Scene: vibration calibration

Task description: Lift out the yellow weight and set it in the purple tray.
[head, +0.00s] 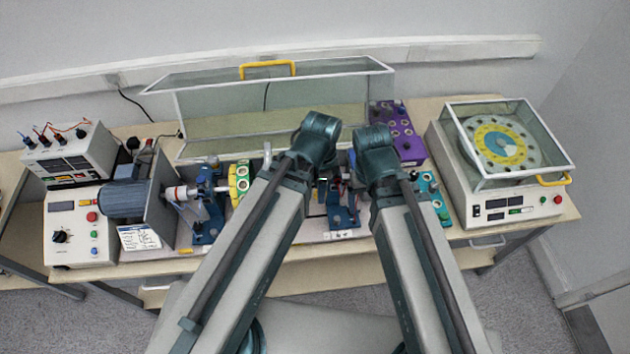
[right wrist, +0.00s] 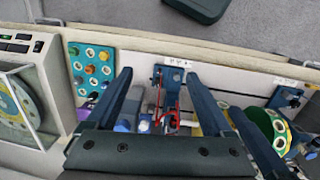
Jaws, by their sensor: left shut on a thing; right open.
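The purple tray (head: 412,150) stands at the back right of the bench, with pale round sockets on top. A yellow-green disc (head: 240,184) sits on the shaft left of my left arm, and a yellow-green disc (right wrist: 270,128) shows at the right of the right wrist view. I cannot pick out the yellow weight for certain. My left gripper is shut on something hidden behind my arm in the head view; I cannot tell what. My right gripper (right wrist: 163,85) is open, its fingers apart above the machine's bed, with nothing seen held between them.
A teal tray (right wrist: 92,62) with coloured pieces lies at the right end of the machine. A clear lidded device (head: 530,195) stands further right. A raised clear guard (head: 220,108) is behind. A blue stand (right wrist: 170,82) and red wires (right wrist: 172,118) lie below my right fingers.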

